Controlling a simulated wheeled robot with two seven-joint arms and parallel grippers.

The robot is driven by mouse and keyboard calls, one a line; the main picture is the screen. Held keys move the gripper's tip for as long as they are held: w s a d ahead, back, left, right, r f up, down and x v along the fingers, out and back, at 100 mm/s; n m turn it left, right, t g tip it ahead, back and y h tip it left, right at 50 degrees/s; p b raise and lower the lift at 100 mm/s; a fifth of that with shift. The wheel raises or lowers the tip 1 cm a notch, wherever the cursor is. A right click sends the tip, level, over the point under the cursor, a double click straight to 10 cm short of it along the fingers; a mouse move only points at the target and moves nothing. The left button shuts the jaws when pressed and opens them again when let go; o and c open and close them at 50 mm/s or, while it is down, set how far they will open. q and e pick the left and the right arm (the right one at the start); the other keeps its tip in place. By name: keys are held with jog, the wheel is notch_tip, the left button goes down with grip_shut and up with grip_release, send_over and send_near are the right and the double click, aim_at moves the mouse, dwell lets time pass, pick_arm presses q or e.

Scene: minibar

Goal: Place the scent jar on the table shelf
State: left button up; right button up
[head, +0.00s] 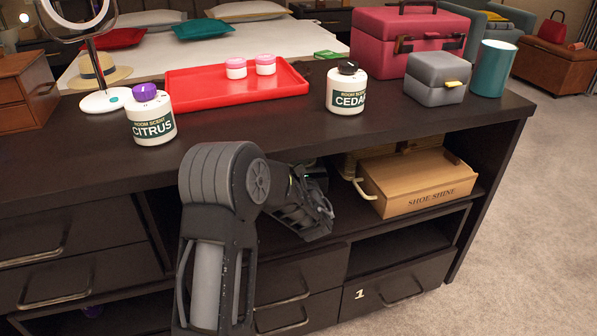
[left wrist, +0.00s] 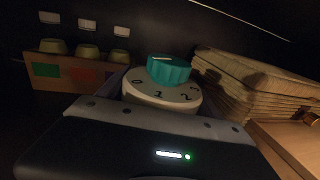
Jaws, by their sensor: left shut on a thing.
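My left arm reaches into the open shelf compartment under the dark table top. My left gripper (head: 312,178) is mostly hidden there in the head view. In the left wrist view it is shut on a white round jar (left wrist: 160,94) with a teal ribbed cap and dark numerals around its top. The jar's lower part is hidden by the gripper body, so I cannot tell whether it touches the shelf board (head: 425,217). On the table top (head: 410,118) stand a CITRUS scent jar (head: 152,126) with a purple cap and a CEDAR scent jar (head: 346,95) with a black cap. My right gripper is out of view.
A wooden SHOE SHINE box (head: 415,187) stands at the compartment's right. In the left wrist view, a beige folded or woven stack (left wrist: 245,85) is right of the jar, and a holder (left wrist: 70,75) with several round-topped things is left. A red tray (head: 240,88) lies on the table.

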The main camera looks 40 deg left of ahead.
pick_arm(q)
jog(key=f+b, duration=0.1)
jog(key=f, duration=0.1)
jog(key=f+b, duration=0.1)
jog(key=f, duration=0.1)
jog(key=shift+w+a+f, duration=0.1)
jog(key=shift+a+f, duration=0.05)
jog(key=shift+a, duration=0.05)
jog(key=shift+f+b, duration=0.15)
jog(key=shift+b, duration=0.15)
jog(key=o, duration=1.7)
